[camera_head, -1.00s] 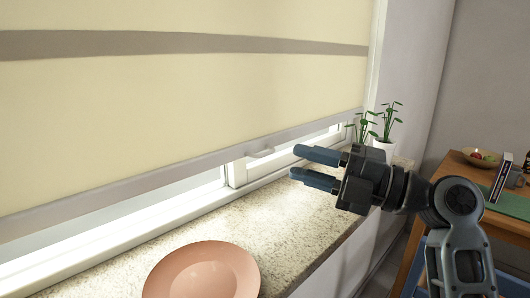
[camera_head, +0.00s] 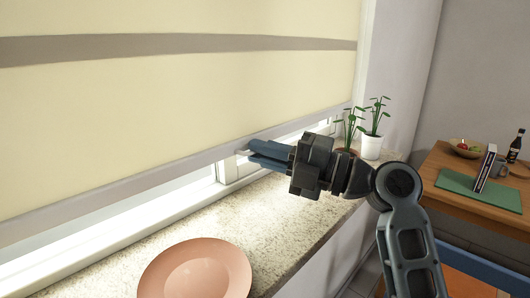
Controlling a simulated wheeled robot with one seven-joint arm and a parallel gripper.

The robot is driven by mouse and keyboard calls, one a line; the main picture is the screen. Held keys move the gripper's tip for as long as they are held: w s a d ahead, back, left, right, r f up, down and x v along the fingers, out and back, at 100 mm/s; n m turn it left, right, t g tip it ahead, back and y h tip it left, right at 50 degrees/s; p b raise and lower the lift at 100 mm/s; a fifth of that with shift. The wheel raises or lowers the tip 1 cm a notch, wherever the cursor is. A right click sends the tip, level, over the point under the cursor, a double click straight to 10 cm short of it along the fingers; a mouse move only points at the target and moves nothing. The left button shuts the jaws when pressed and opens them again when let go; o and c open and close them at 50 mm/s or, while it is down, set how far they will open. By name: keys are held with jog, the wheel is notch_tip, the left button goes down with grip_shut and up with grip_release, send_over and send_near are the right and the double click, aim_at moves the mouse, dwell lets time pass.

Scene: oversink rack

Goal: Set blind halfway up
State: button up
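The cream roller blind (camera_head: 180,100) with a grey-brown stripe hangs over the window. Its grey bottom bar (camera_head: 110,187) is a little above the sill, leaving a bright strip of window below. A small pale pull handle (camera_head: 242,152) on the bar is mostly hidden by my gripper. My gripper (camera_head: 252,154) is at the handle, its blue fingers pointing left. The fingers look close together, with little gap showing. I cannot tell whether they are closed on the handle or still around it.
A pink plate (camera_head: 196,272) lies on the speckled sill (camera_head: 270,212) below the blind. Potted plants (camera_head: 371,145) stand at the sill's far end, near my gripper. A wooden table (camera_head: 450,205) with a bowl (camera_head: 465,150), a bottle and a green mat is at right.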

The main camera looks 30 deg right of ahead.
grip_shut()
dwell(0.8)
notch_tip(320, 180, up, 31)
jog(key=p, duration=0.3)
jog(key=shift+r+p, duration=0.15)
jog(key=shift+p, duration=0.25)
jog(key=shift+o, duration=2.3)
grip_release()
jog(key=b+v, duration=0.1)
jog(key=v, duration=0.6)
jog(key=shift+s+d+b, duration=0.2)
jog(key=shift+s+b, duration=0.1)
jog(key=shift+b, duration=0.1)
